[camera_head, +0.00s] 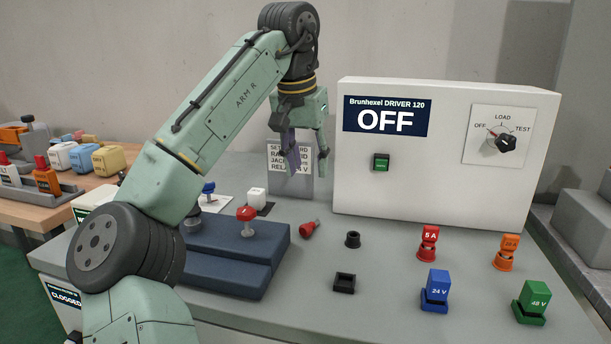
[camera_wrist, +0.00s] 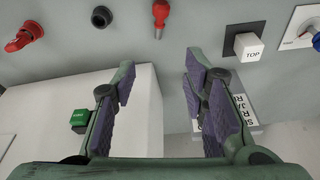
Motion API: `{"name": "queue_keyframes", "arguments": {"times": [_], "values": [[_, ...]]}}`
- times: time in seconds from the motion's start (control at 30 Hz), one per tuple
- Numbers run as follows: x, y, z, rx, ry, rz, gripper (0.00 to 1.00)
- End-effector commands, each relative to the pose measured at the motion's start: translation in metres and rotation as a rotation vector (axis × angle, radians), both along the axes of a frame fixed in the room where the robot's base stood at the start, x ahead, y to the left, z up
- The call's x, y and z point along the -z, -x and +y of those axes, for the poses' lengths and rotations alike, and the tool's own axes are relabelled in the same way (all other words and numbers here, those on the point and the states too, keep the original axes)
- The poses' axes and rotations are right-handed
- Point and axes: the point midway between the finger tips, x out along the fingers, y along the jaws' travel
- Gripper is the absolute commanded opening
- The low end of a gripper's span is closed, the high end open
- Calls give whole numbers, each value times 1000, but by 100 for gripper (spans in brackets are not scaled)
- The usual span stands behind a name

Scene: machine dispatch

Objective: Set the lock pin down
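A red pin-like piece (camera_head: 309,229), apparently the lock pin, lies on its side on the grey table right of the blue block. It also shows at the top of the wrist view (camera_wrist: 160,15), partly cut off. My gripper (camera_head: 308,160) is open, with its fingers apart, in front of the sign by the white machine box. The wrist view shows nothing between the fingers (camera_wrist: 160,85). The gripper is raised above the table and apart from the red piece. A red mushroom-shaped knob (camera_head: 246,213) stands upright on the blue block (camera_head: 222,265).
The white driver box (camera_head: 440,185) reads OFF. Red (camera_head: 428,243), orange (camera_head: 505,252), blue (camera_head: 435,291) and green (camera_head: 531,302) modules stand at right. An empty round socket (camera_head: 353,240) and square socket (camera_head: 344,283) are nearby. A white cube (camera_head: 256,197) stands behind the block.

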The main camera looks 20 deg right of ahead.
Motion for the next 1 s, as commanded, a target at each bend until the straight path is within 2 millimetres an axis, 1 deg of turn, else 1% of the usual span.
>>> {"name": "queue_keyframes", "arguments": {"times": [0.1, 0.3, 0.37, 0.47, 0.53, 0.57, 0.63, 0.67, 0.7, 0.73, 0.77, 0.8, 0.87, 0.9, 0.97, 1.0], "values": [[-5, 1, 1, 0, -1, -1, 40], [-5, 1, 1, 0, 2, -2, 40], [-4, -3, 0, 3, 19, -15, 40], [-3, -19, -5, 14, 107, -97, 40], [-9, -39, -7, 19, 224, -214, 40], [-15, -50, -5, 16, 286, -281, 40], [-42, -73, 8, -3, 452, -470, 40], [-59, -81, 20, -18, 524, -564, 40], [-82, -90, 42, -47, 613, -695, 40], [-100, -95, 63, -76, 675, -796, 40], [-119, -96, 88, -107, 731, -904, 40], [-142, -95, 123, -151, 790, -1041, 40], [-169, -85, 177, -219, 852, -1231, 40], [-184, -74, 214, -265, 875, -1353, 40], [-200, -51, 270, -337, 890, -1531, 40], [-208, -33, 306, -385, 886, -1645, 40]]}}
